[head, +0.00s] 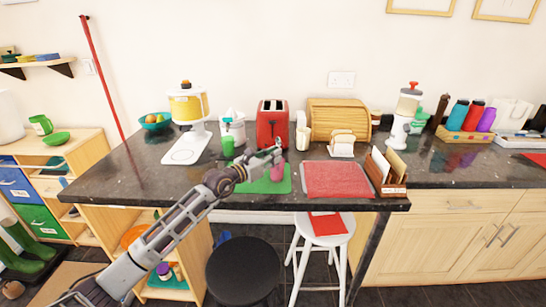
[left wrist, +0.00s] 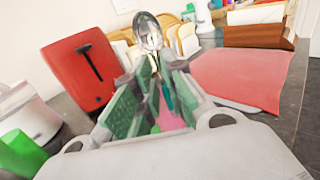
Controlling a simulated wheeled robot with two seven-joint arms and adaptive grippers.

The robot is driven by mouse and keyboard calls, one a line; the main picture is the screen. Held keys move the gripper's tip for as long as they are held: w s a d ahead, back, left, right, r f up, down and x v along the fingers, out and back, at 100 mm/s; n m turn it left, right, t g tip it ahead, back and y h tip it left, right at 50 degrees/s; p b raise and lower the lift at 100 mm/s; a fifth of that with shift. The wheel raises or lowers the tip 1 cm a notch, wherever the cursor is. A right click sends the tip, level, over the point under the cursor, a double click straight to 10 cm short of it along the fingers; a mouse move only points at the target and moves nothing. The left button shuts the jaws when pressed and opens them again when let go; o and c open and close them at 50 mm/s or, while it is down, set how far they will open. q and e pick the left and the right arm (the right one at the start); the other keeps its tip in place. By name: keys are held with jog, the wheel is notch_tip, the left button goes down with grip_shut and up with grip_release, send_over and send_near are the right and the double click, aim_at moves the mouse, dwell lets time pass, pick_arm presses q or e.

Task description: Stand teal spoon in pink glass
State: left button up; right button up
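My left gripper (head: 270,156) reaches in over the green mat (head: 284,186) in the head view. In the left wrist view its fingers (left wrist: 155,68) close in on the neck of the teal spoon (left wrist: 166,94). The spoon's shiny bowl (left wrist: 148,34) is up and its teal handle points down between the fingers. The pink glass (head: 277,173) stands on the mat just below the gripper; a pink patch of it (left wrist: 170,119) shows between the fingers. Whether the handle's lower end is inside the glass cannot be told. My right gripper is not in view.
A red toaster (head: 271,126) stands behind the mat and a green cup (head: 228,146) to its left. A red mat (head: 338,180) and a wooden letter rack (head: 386,175) are to the right. A cream mug (head: 303,139) stands behind. Dark counter is free at the left.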

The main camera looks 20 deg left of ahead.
pick_arm(q)
jog(key=o, duration=0.3)
jog(key=v, duration=1.2)
dwell(1.0)
dwell(1.5)
